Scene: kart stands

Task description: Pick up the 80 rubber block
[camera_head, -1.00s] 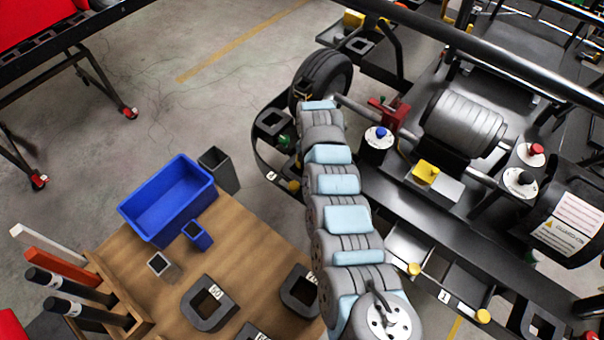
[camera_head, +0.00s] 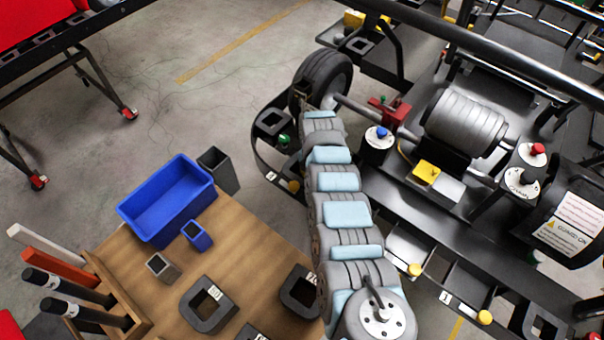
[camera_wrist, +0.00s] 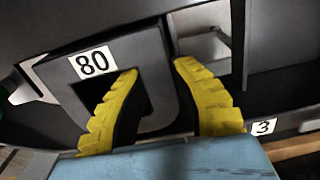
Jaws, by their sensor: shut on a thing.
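The 80 rubber block (camera_wrist: 138,50) is a dark grey block with a square hole and a white "80" label, seen large in the wrist view. My gripper (camera_wrist: 157,67) has yellow ribbed fingers. One finger is in the block's hole and the other is outside its right wall, so it is shut on that wall. In the head view my arm reaches toward the kart stand, and its far end hides the gripper. I cannot tell the 80 block there with certainty.
A black stand with a tyre (camera_head: 322,80) is around my arm's far end. A dark holed block (camera_head: 272,122) sits on its left end. A "3" label (camera_wrist: 263,127) is right of my fingers. A wooden table (camera_head: 240,250) holds a blue bin (camera_head: 140,222) and more blocks.

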